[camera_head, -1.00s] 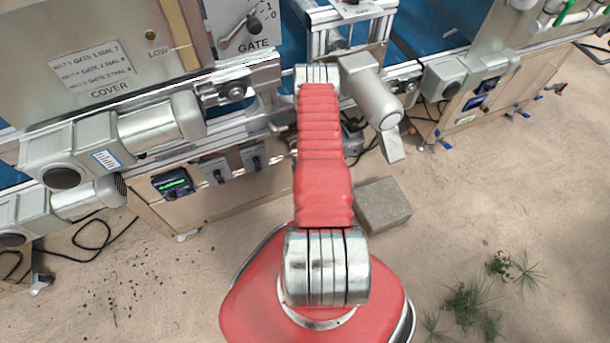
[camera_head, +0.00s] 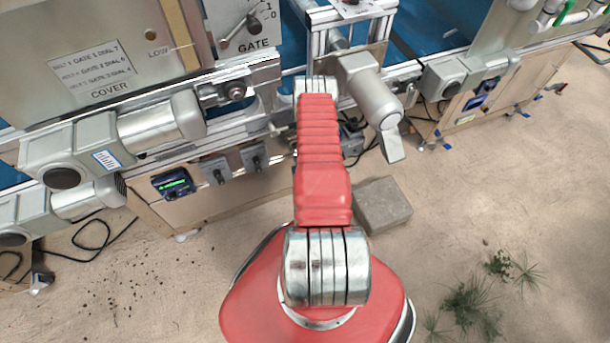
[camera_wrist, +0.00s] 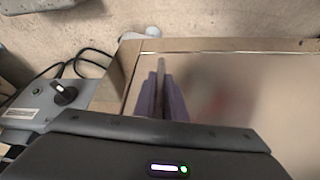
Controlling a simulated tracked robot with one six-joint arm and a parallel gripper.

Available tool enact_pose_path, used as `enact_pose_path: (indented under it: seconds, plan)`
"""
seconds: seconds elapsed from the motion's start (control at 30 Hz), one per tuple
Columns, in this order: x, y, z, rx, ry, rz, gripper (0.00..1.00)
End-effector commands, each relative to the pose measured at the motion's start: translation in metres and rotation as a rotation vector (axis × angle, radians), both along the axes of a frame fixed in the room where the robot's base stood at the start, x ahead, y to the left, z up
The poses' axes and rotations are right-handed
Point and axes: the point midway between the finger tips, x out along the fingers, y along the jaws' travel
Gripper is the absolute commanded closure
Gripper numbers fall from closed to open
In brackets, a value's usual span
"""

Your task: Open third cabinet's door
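In the wrist view, a beige cabinet panel (camera_wrist: 250,85) with a wooden frame edge fills the right side. A thin grey upright bar (camera_wrist: 161,66), which looks like a door handle, stands at the panel's left part. My gripper (camera_wrist: 160,82) has its two purple fingers close on either side of this bar, with little or no gap showing. In the head view, wooden cabinet fronts (camera_head: 225,198) sit under the machine. My gripper is hidden there behind my red arm and the machine. I cannot tell from the frames which cabinet is the third.
A grey control box with a black knob (camera_wrist: 65,93) and dark cables lie left of the panel in the wrist view. In the head view, a grey stone block (camera_head: 382,204) lies on the sand near my arm. Open sand with plants (camera_head: 470,305) is at right.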

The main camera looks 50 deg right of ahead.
Motion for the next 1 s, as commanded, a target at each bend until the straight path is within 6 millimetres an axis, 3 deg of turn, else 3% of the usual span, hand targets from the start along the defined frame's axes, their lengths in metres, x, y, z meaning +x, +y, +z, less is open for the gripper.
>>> enact_pose_path:
  seconds: [0.1,0.67,1.0]
  plan:
    - [0.000,0.001,0.000,0.000,0.000,0.002,1.00]
    - [0.000,0.004,0.000,0.002,0.000,0.005,1.00]
    - [-0.036,0.036,-0.003,0.011,-0.002,-0.066,1.00]
